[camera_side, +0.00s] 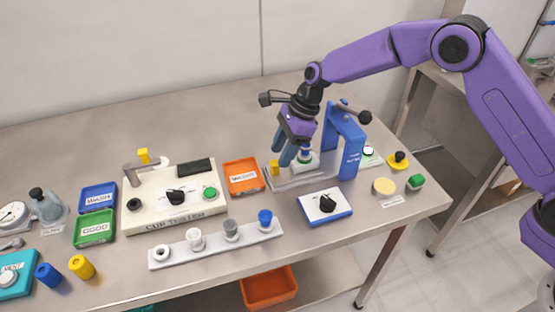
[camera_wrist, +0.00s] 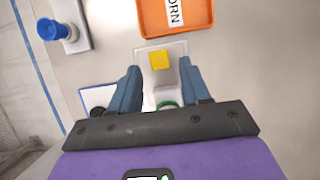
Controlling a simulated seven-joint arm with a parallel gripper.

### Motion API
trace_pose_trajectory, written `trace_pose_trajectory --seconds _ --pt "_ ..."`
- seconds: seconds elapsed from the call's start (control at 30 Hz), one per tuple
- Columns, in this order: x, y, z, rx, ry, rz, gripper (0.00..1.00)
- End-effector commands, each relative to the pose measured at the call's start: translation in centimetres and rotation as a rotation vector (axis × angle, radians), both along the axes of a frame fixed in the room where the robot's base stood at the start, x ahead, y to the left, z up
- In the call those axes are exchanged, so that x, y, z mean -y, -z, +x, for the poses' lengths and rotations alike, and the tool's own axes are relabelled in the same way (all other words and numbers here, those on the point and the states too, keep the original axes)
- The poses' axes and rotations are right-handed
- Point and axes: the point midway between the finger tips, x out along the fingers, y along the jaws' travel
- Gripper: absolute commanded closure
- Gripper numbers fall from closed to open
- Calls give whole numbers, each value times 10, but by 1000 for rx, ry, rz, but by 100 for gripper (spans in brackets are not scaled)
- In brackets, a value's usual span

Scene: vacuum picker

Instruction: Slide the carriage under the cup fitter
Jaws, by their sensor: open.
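The cup fitter (camera_side: 350,145) is a blue press with a black-knobbed lever, standing at the right of the table. A pale base (camera_side: 290,181) runs out to its left. A yellow tab (camera_side: 274,168), which looks like the carriage's handle, stands near the base's left end. It also shows in the wrist view (camera_wrist: 160,60). A white block sits on the base near the fitter; I cannot tell whether it belongs to the carriage. My gripper (camera_side: 281,157) is open above the base. In the wrist view, its fingers (camera_wrist: 159,70) stand either side of the tab's line, with no clear contact.
An orange WORN tray (camera_side: 242,191) lies just left of the base. A white-and-blue box with a black knob (camera_side: 325,206) stands in front. A white cup rack (camera_side: 215,244) and the cup tester (camera_side: 176,215) stand farther left. The table behind is clear.

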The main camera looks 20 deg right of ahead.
Motion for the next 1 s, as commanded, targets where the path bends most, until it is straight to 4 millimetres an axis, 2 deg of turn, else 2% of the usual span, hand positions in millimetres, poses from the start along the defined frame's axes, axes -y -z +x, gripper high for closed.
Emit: trace_pose_trajectory --seconds 0.1,0.23,0.63,0.77,0.8,1.0 --pt "-7 16 -1 -1 -3 -1 53" --pt "-11 27 0 1 -2 -1 53" --pt "-14 32 0 2 -1 0 53" --pt "-14 32 0 2 -1 0 96" --pt "-14 32 0 2 -1 0 100" --pt "-8 32 0 0 1 0 100"
